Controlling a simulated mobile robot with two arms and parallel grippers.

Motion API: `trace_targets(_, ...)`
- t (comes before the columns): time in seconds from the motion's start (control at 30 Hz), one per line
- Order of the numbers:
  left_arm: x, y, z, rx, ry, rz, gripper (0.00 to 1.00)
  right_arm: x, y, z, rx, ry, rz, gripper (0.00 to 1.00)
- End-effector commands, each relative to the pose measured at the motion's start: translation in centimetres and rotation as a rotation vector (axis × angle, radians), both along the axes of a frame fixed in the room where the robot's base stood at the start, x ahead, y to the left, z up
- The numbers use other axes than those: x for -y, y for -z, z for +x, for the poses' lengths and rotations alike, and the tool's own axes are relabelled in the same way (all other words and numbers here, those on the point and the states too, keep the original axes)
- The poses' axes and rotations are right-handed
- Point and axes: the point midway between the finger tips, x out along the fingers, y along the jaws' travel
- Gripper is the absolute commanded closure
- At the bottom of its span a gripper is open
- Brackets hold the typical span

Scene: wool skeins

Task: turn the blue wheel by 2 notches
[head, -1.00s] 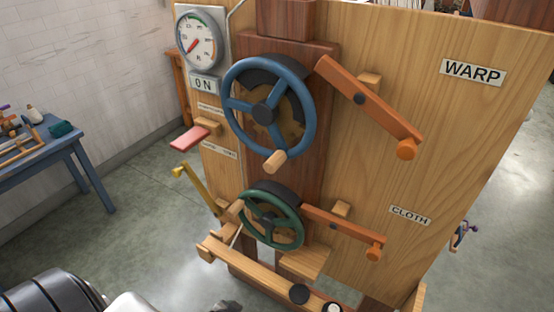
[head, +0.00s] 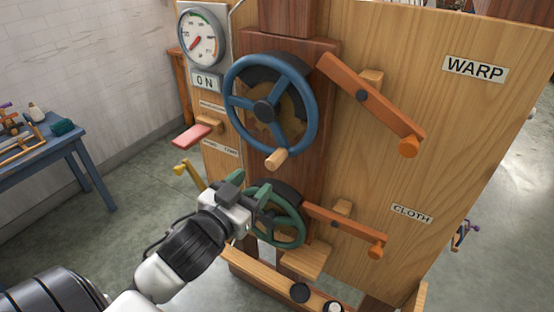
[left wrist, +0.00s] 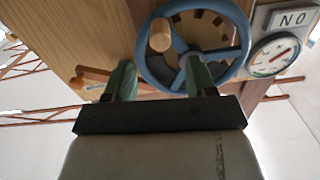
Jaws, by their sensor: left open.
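The blue wheel (head: 311,125) stands upright on the wooden panel, with a light wooden knob (head: 276,158) at its lower rim. In the left wrist view the blue wheel (left wrist: 149,77) appears upside down beyond my fingers, its knob (left wrist: 161,36) at the upper left. My left gripper (head: 246,189) is open and empty, below and left of the blue wheel, in front of the green wheel (head: 299,222). It covers part of the green wheel. Its two green fingers (left wrist: 158,78) are apart, with nothing between them. My right gripper is not in view.
Orange levers stand right of the blue wheel (head: 372,100) and the green wheel (head: 345,229). A pink paddle (head: 192,137) juts out at left below the dial (head: 201,38). A yellow handle (head: 185,171) is behind my left arm. A blue table (head: 75,150) stands far left.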

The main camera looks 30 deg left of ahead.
Motion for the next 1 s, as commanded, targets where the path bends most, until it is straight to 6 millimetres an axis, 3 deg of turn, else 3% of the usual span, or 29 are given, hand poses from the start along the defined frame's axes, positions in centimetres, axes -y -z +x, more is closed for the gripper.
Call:
trace_targets(0.17,0.0,0.3,1.9,0.005,0.000,0.004,0.44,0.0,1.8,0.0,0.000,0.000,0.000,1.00)
trace_targets(0.4,-0.1,-0.3,6.5,-0.001,-0.003,0.000,0.44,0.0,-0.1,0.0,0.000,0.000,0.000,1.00)
trace_targets(0.6,-0.1,-0.1,9.2,-0.002,-0.003,0.002,0.44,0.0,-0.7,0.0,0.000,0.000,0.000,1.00)
trace_targets(1.0,0.0,0.1,10.1,-0.002,-0.002,0.001,0.44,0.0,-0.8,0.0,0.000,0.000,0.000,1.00)
